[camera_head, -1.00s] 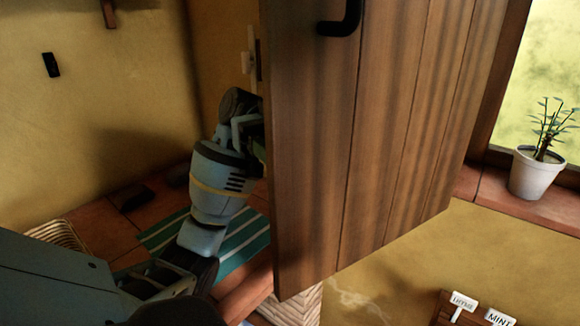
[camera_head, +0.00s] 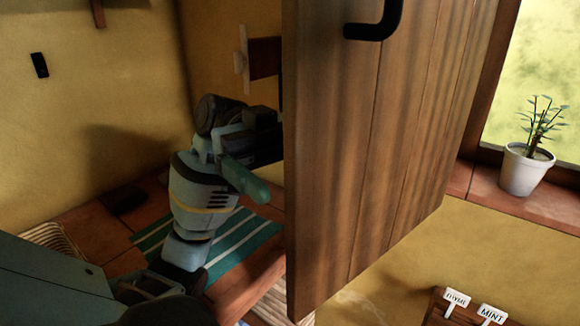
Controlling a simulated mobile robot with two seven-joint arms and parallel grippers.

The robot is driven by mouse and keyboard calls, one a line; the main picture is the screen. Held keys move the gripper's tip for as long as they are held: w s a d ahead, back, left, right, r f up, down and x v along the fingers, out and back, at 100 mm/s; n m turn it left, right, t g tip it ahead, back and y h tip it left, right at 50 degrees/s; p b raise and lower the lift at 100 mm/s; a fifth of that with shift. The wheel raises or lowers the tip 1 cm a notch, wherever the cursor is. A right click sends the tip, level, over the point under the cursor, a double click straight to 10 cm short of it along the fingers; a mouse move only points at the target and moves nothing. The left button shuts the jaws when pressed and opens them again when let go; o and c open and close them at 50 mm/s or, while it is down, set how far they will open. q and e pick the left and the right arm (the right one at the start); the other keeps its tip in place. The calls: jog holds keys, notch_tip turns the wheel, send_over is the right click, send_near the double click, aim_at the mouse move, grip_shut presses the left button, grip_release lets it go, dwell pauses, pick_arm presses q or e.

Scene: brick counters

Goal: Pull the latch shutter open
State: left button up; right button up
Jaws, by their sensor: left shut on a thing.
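The wooden latch shutter (camera_head: 360,160) stands swung out toward me, a tall plank panel filling the middle of the view. A black handle (camera_head: 376,24) is near the top of its facing side. My left arm comes in from the lower left. My left gripper (camera_head: 268,138) is at the shutter's left edge, partly behind it. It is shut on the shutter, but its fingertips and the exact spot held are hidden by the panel. My right gripper is not in view.
A potted plant (camera_head: 528,166) stands on the window sill at the right. Labelled herb markers (camera_head: 456,298) are at the lower right. A striped teal cloth (camera_head: 240,250) lies on the tiled counter (camera_head: 70,212) by my arm. A basket (camera_head: 50,236) is at the left.

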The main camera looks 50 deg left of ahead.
pick_arm(q)
jog(key=shift+w+a+r, duration=0.15)
jog(key=shift+w+a, duration=0.15)
jog(key=shift+a, duration=0.45)
jog(key=shift+w+a+r, duration=0.15)
jog(key=shift+w+a, duration=0.15)
jog(key=shift+a, duration=0.4)
jog(key=c, duration=0.5)
jog(key=shift+a, duration=0.2)
jog(key=c, duration=0.6)
jog(key=shift+w+a, duration=0.7)
jog(key=shift+a, duration=0.2)
jog(key=shift+w+a, duration=0.65)
jog(key=shift+a, duration=0.25)
jog(key=shift+c, duration=0.3)
